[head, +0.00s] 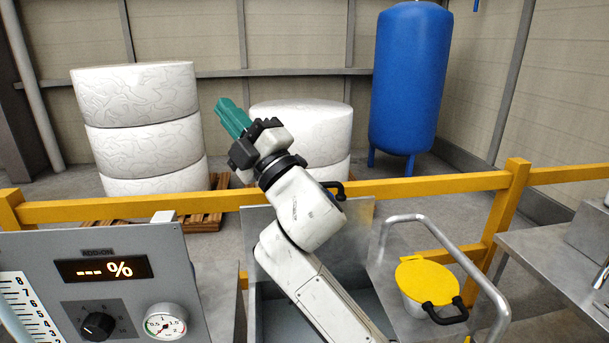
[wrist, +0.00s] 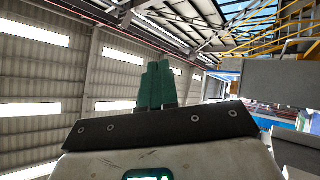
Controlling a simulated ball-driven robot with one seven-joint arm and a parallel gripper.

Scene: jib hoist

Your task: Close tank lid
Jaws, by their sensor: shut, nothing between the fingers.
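A grey metal tank (head: 262,310) stands in front of me, its open inside partly hidden behind my arm. A grey panel (head: 357,218), which looks like its lid, stands raised at the tank's back. A black handle (head: 336,189) shows near the panel's top edge, partly hidden by my arm. My gripper (head: 222,104) has green fingers, closed together and empty. It points up and left, high above the tank and apart from the lid. In the wrist view the closed fingers (wrist: 157,84) point at the roof and wall; no tank or lid shows there.
A control panel (head: 95,240) with a dial and gauge stands at left. A yellow rail (head: 420,186) runs behind the tank. At right are a bent metal tube (head: 430,222), a yellow-lidded bucket (head: 428,279) and a metal bench (head: 555,250). White rolls and a blue vessel stand beyond.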

